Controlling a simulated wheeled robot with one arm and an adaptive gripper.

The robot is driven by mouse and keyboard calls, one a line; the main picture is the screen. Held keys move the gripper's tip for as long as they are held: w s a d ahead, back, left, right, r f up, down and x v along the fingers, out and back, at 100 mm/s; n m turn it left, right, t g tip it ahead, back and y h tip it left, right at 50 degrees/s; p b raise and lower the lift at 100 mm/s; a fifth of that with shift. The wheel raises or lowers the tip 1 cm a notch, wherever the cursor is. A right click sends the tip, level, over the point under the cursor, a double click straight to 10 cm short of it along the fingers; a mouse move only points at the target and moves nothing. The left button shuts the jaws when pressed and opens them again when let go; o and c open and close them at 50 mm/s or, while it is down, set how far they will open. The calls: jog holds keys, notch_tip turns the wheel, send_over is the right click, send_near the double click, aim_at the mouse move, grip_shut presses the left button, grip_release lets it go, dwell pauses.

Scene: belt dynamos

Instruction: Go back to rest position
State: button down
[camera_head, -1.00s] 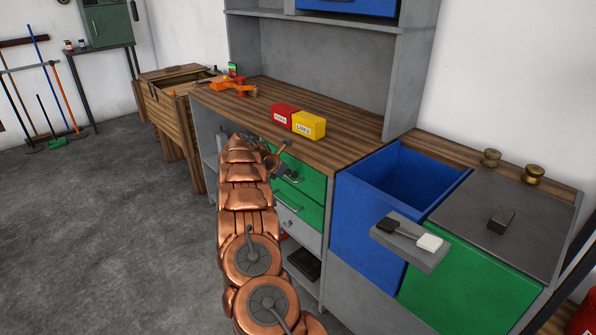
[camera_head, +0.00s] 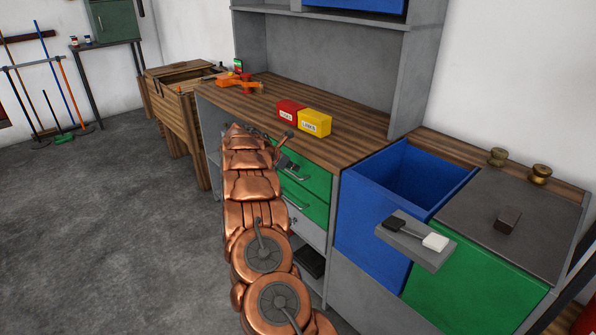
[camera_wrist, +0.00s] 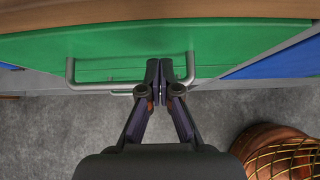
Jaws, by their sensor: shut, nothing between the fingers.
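My gripper (camera_wrist: 162,84) is shut and empty in the wrist view, its fingertips together. It is in front of a green drawer (camera_wrist: 110,45) with a grey bar handle (camera_wrist: 82,86); the fingertips overlap the handle line in the picture, and I cannot tell if they touch it. In the head view my copper arm reaches forward to the green drawers (camera_head: 303,200) of the workbench, and it mostly hides the gripper.
A red box (camera_head: 289,110) and a yellow box (camera_head: 314,122) stand on the wooden bench top (camera_head: 352,132). A blue open bin (camera_head: 372,215) is to the right, with a small grey shelf (camera_head: 415,245) jutting out. The floor at left (camera_head: 90,230) is clear.

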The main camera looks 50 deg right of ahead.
jog(key=v, duration=0.6)
jog(key=shift+w+a+p, duration=0.25)
jog(key=shift+a+p, duration=0.2)
jog(key=shift+a, duration=0.05)
jog(key=s+a+r+m+y+p, duration=0.1)
jog(key=s+a+r+m+y, duration=0.2)
jog(key=a, duration=0.7)
jog(key=s+a+r+m+t+p, duration=0.1)
jog(key=s+a+r+p, duration=0.3)
jog(key=a, duration=0.6)
jog(key=s+a+r+m+y+b, duration=0.1)
jog(key=s+a+r+m+y, duration=0.3)
jog(key=a, duration=0.6)
jog(key=s+a+r+m+y+p, duration=0.1)
jog(key=s+a+m, duration=0.3)
jog(key=s+a, duration=0.7)
jog(key=s+a+r+m+g+y+p, duration=0.1)
jog(key=s+a+r+m+p, duration=0.2)
jog(key=s+a, duration=0.8)
jog(key=s, duration=0.7)
jog(key=shift+r+m, duration=0.3)
jog(key=shift+m, duration=0.1)
